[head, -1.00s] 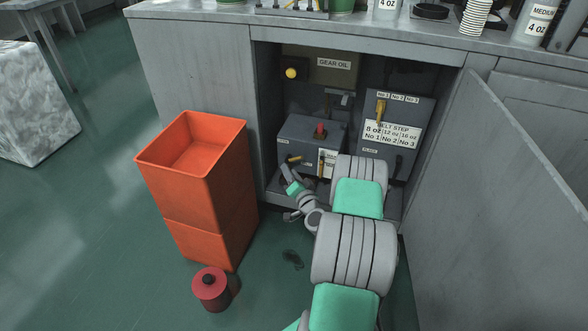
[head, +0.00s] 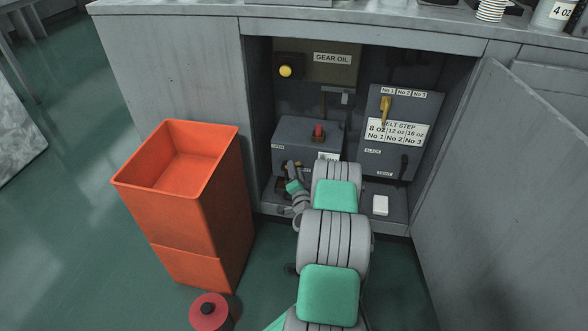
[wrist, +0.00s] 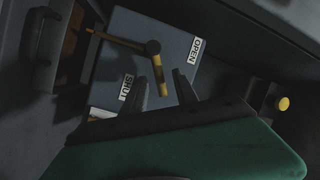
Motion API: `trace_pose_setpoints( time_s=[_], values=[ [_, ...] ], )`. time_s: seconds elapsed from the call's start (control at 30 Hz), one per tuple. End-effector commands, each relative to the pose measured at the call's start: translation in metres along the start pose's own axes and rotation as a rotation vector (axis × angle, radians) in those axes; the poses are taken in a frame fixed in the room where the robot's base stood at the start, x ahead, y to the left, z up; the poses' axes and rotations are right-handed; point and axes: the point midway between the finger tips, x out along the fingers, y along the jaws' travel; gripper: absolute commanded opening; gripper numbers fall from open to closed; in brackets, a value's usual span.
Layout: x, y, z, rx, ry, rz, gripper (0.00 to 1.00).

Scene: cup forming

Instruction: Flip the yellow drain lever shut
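The yellow drain lever (wrist: 162,80) shows in the wrist view, its black-banded handle running from a dark pivot down between my gripper's two dark fingers. My gripper (wrist: 167,70) is open, with a finger on each side of the handle; I cannot tell whether either touches it. An OPEN label (wrist: 195,51) is right of the lever and a SHUT label (wrist: 126,87) is left of it, on a grey panel. In the head view my gripper (head: 291,175) is at the lower front of the left grey box (head: 300,135); my arm hides part of that front.
A red knob (head: 319,131) tops the left box. A lever box (head: 390,163) with a yellow lever (head: 385,108) stands right. An orange bin (head: 200,220) and red canister (head: 209,311) are left of my arm; an open cabinet door (head: 500,180) is right. A white block (head: 381,205) lies on the cabinet floor.

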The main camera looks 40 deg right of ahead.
Motion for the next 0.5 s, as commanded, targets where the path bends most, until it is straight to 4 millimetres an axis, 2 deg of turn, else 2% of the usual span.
trace_pose_setpoints(
  time_s=[0.13,0.37,0.5],
  values=[
    [0.0137,0.0004,0.0000,0.000,0.000,0.000,0.35],
    [0.0155,0.0014,-0.0018,0.001,0.002,0.003,0.35],
    [0.0154,0.0013,-0.0018,0.001,0.002,0.003,0.26]
  ],
)
